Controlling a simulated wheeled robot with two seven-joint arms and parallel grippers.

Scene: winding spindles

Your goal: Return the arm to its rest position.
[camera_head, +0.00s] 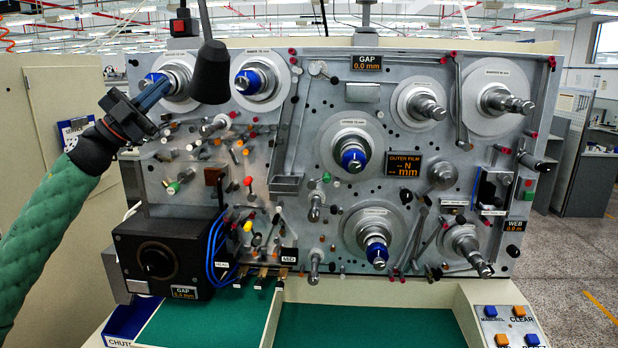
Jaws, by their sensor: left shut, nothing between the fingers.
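My left arm, in a green sleeve, comes in from the left edge in the head view. Its dark left gripper (155,92) is shut and holds nothing. It is in front of the upper left of the winding panel, and its fingertips overlap the blue-hubbed upper-left spindle (178,80) in the picture. I cannot tell whether they touch it. My right gripper is not in view.
The grey winding panel (400,80) carries several spindles, rollers and knobs that stick out. A black box (205,240) juts out at its lower left. A green work surface (345,325) lies clear below. A button panel (508,325) is at the lower right.

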